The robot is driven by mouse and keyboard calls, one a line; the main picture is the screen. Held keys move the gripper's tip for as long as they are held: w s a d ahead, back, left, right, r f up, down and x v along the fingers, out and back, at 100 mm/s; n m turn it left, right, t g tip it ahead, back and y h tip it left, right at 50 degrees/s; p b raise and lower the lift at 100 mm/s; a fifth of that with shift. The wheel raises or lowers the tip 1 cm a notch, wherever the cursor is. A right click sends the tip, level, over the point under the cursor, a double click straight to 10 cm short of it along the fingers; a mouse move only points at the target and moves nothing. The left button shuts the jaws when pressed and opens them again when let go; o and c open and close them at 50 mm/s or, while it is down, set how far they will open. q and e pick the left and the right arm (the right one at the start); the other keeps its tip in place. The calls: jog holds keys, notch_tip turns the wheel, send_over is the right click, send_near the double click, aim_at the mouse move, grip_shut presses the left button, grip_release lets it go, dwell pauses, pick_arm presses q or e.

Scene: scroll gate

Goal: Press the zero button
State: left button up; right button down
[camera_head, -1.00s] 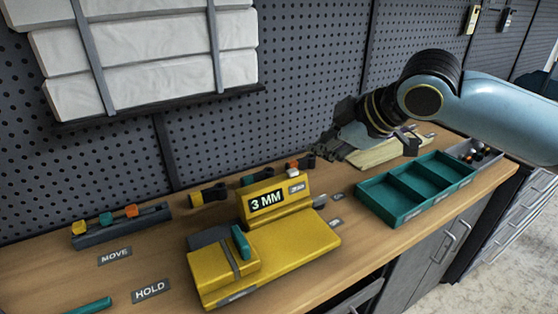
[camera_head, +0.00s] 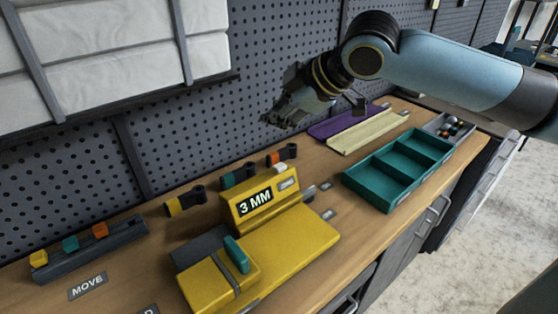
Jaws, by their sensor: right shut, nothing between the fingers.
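A yellow gauge device (camera_head: 290,243) stands on the bench, its raised block showing a "3 MM" display (camera_head: 256,203). A small grey label (camera_head: 287,184), too small to read surely, sits right of the display. A white button (camera_head: 281,169) is on top of the block above this label; I cannot tell if it is the zero button. A teal lever (camera_head: 236,254) stands on the device's front left part. My right gripper (camera_head: 283,118) is shut and empty, above the back of the bench near the pegboard, behind the device and apart from it. My left gripper is not in view.
A teal three-compartment tray (camera_head: 398,170) stands right of the device. Purple (camera_head: 345,122) and cream (camera_head: 368,132) strips lie behind it. Dark cylinders with coloured ends, one teal (camera_head: 235,178), lie behind the device. A grey rack (camera_head: 88,252) with coloured blocks is at left.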

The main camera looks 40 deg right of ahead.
aim_at(277, 167)
notch_tip(277, 167, down, 8)
jog(key=b, duration=0.6)
jog(key=shift+r+b, duration=0.2)
jog(key=shift+b, duration=0.2)
jog(key=shift+f, duration=0.25)
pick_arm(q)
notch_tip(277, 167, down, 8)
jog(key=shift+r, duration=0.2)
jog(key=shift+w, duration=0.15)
pick_arm(e)
jog(key=shift+f, duration=0.1)
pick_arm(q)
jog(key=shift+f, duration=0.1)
pick_arm(e)
jog(key=shift+f, duration=0.3)
